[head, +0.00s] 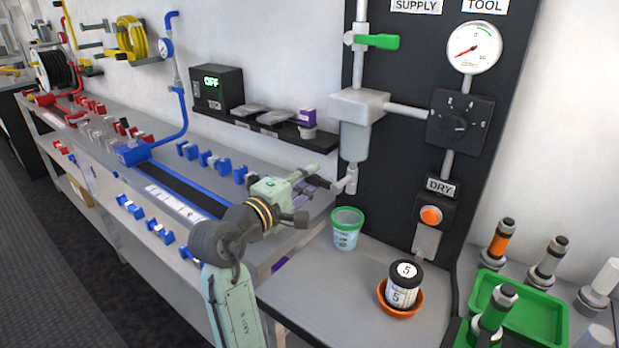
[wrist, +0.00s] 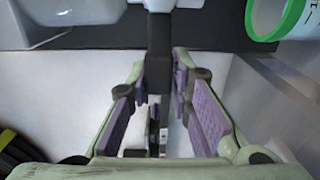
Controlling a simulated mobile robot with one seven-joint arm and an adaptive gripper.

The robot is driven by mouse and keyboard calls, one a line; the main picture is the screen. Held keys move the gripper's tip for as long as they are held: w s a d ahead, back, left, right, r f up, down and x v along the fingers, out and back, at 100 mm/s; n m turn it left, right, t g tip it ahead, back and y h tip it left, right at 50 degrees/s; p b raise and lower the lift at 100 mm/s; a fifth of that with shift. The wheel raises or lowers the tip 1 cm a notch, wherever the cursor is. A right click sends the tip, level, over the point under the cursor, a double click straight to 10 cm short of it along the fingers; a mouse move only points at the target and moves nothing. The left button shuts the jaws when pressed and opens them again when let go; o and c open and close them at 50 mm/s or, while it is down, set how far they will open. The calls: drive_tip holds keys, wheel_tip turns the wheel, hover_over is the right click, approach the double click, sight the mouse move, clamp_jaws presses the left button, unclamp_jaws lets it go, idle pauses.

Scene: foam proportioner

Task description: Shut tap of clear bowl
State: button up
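The clear bowl (head: 355,143) hangs below a grey filter body on the black panel. Its small grey tap (head: 350,181) sits under it, and the lever points left toward my gripper. My gripper (head: 317,180) is at the tap's left with its fingers apart. In the wrist view the dark tap lever (wrist: 159,55) runs down between the open purple-padded fingers of my gripper (wrist: 160,82), with gaps showing at both sides. A pale, see-through part that looks like the bowl (wrist: 65,12) is at the upper left. Whether any pad touches the lever is not clear.
A green-rimmed cup (head: 346,229) stands on the bench below the tap; it also shows in the wrist view (wrist: 292,18). An orange dish (head: 401,304) with a black-and-white weight is to its right. A shelf (head: 265,132) is behind my arm.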

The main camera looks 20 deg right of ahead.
drive_tip(key=o, duration=0.4)
drive_tip(key=v, duration=1.2)
